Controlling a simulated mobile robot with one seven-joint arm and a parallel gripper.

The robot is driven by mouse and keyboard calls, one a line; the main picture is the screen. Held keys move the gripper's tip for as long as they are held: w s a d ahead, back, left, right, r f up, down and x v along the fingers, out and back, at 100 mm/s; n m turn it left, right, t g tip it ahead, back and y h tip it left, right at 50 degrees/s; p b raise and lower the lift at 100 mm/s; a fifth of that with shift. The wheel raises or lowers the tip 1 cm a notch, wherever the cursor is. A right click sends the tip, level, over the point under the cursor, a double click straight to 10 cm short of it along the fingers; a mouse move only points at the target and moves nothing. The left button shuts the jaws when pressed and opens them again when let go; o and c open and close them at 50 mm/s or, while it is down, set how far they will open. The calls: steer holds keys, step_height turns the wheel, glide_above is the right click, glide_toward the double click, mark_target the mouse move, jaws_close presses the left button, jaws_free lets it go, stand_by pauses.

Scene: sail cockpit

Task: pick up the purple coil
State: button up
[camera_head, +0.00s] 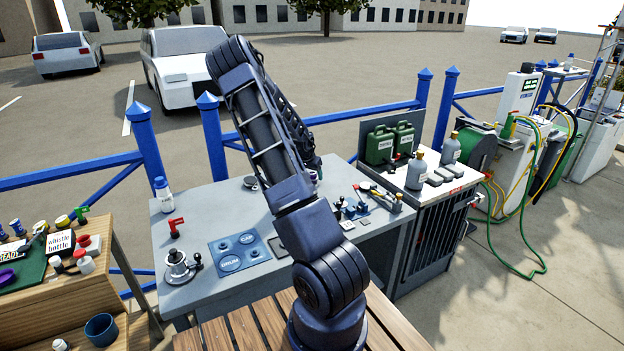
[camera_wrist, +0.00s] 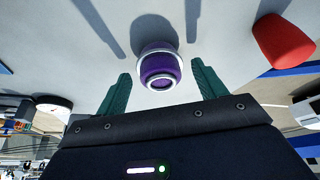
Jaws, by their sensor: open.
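The purple coil (camera_wrist: 160,68), a short spool with pale rims, stands on the light grey worktop in the wrist view. My gripper (camera_wrist: 160,72) is open, with one green finger on each side of the coil. The coil lies between and slightly beyond the fingertips, and I see gaps on both sides. In the head view my arm hides most of the gripper and the coil; only a small purple patch (camera_head: 314,175) shows beside the arm.
A red object (camera_wrist: 283,40) lies to the right in the wrist view. The grey worktop (camera_head: 205,200) also holds a blue panel (camera_head: 238,251), a metal winch (camera_head: 181,266), a white bottle (camera_head: 163,195) and small fittings. Blue railings (camera_head: 212,135) run behind it.

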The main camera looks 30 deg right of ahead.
steer(key=shift+w+d+f, duration=0.2)
steer(key=shift+d+f, duration=0.05)
steer(key=shift+f, duration=0.4)
steer(key=shift+c, duration=0.2)
steer(key=c, duration=0.9)
steer(key=shift+c, duration=0.2)
steer(key=shift+r, duration=0.1)
